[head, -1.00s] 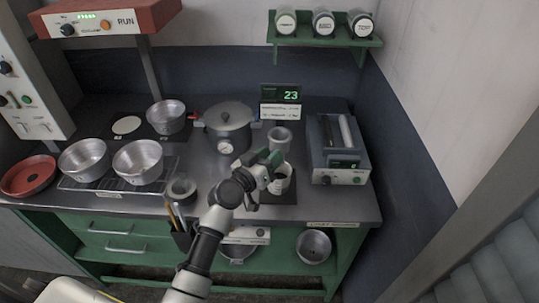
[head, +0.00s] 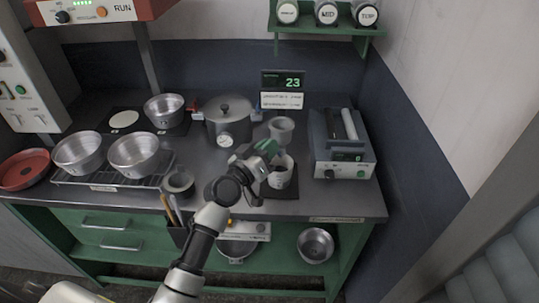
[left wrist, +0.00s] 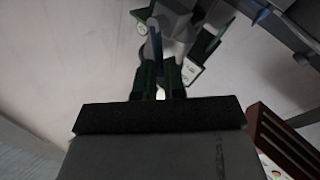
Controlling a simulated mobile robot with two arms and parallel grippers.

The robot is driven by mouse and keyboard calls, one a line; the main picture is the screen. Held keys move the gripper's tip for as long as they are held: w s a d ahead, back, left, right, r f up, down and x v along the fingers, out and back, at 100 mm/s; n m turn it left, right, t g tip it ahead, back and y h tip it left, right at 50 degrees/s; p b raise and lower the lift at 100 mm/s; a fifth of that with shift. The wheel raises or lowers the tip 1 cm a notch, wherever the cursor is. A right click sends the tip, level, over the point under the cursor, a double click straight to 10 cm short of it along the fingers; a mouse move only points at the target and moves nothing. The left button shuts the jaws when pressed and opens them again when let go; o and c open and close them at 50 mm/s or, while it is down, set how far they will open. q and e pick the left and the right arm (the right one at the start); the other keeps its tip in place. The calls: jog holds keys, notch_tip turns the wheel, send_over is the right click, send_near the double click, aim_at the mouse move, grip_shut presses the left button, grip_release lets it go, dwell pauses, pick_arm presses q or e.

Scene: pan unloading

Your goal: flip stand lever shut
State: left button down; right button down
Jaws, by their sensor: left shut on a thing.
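The stand carries a grey funnel-shaped cup (head: 281,128) above a pale marked beaker (head: 281,174), which is on a dark base (head: 292,191). My left gripper (head: 269,148) is at the left of the stand, by the cup and above the beaker's left side. In the left wrist view my left gripper (left wrist: 160,80) has its dark green fingers close together on a thin blue-grey bar, which seems to be the stand lever (left wrist: 156,45). The lever is hidden by the gripper in the head view. My right gripper is not in view.
A pressure pot (head: 228,124) stands just left of the stand, a grey device (head: 341,150) to its right. A small sign display (head: 282,82) is behind. Metal pans (head: 134,153) sit on a rack at left. A tool holder (head: 178,233) is near the arm.

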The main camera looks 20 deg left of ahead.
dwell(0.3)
pick_arm(q)
jog(key=c, duration=1.2)
grip_release()
jog(key=b+v, duration=0.3)
jog(key=v, duration=0.8)
jog(key=shift+w, duration=0.1)
